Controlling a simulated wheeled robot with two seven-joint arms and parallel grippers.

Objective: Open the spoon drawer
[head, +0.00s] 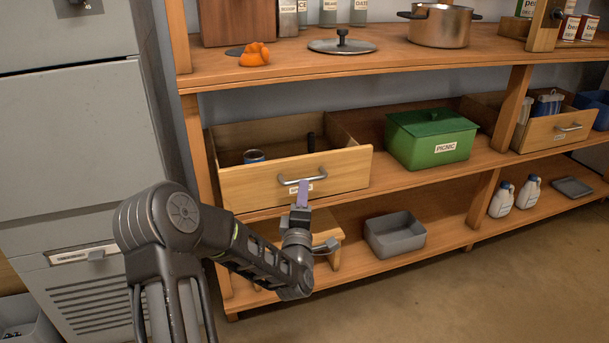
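A wooden drawer (243,193) sits in the middle shelf at the left. It stands pulled out, with its inside showing from above. It has a metal bar handle (318,178) and a small white label below it, partly hidden and too small to read. My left gripper (303,190) is at the front of this drawer, its purple fingertip just under the handle. Whether it is shut on the handle cannot be told. A second wooden drawer (540,134), also open, is at the right; its label is unreadable. My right gripper is not in view.
A blue can (254,156) is inside the left drawer. A green picnic box (431,140) stands to its right. A grey bin (394,236) and white bottles (502,200) sit on the bottom shelf. A grey cabinet (65,140) stands at the left. Floor in front is clear.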

